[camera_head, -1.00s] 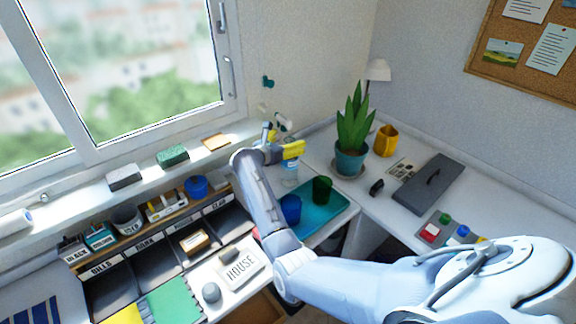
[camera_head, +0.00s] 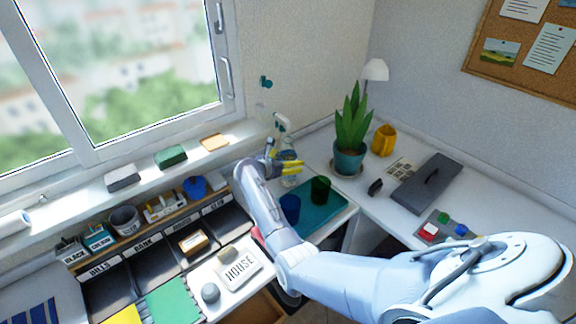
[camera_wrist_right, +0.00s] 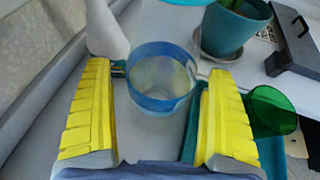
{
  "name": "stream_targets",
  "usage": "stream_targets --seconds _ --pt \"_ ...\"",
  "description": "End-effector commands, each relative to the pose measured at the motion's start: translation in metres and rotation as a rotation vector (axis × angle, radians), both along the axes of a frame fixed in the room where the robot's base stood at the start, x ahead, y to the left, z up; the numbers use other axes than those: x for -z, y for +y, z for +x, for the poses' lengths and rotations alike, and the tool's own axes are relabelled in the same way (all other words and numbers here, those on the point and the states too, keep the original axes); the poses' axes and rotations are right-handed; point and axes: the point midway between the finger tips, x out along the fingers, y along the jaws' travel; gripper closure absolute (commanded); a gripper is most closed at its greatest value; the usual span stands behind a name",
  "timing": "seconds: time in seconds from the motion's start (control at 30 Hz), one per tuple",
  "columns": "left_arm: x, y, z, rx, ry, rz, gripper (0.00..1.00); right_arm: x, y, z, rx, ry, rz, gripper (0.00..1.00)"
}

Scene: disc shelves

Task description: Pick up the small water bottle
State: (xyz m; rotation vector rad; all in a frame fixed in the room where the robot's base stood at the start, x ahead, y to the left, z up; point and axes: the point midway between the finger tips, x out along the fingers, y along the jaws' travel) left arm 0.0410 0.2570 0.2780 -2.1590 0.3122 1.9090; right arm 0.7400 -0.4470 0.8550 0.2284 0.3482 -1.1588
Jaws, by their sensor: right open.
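The small water bottle (camera_head: 289,182), clear with blue on it, stands near the back of the desk beside the teal tray. In the head view my right gripper's yellow fingers partly cover it. In the right wrist view the bottle (camera_wrist_right: 162,88) shows as a clear round shape with a blue band between the two yellow fingers. My right gripper (camera_head: 289,164) is open, with a finger on either side of the bottle. I cannot tell whether either finger touches it. My left gripper is not in view.
A white spray bottle (camera_head: 283,124) stands close behind the bottle. A blue cup (camera_head: 290,208) and a green cup (camera_head: 320,189) are on the teal tray (camera_head: 325,217). A potted plant (camera_head: 349,160) stands to the right. The windowsill (camera_head: 72,204) is to the left.

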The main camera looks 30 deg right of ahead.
Motion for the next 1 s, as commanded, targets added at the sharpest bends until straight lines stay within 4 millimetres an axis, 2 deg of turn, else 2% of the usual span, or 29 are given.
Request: stream_targets --seconds 0.13,0.4,1.0 --pt "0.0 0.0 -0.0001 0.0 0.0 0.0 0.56 0.0027 -0.0073 0.003 -0.001 0.001 -0.002 0.1" --pt "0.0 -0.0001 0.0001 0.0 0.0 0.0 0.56 0.0032 -0.008 0.0032 0.0 0.0 -0.001 0.1" --pt "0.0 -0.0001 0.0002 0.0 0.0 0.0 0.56 0.0034 -0.0077 0.003 0.0 0.0 0.0 0.8"
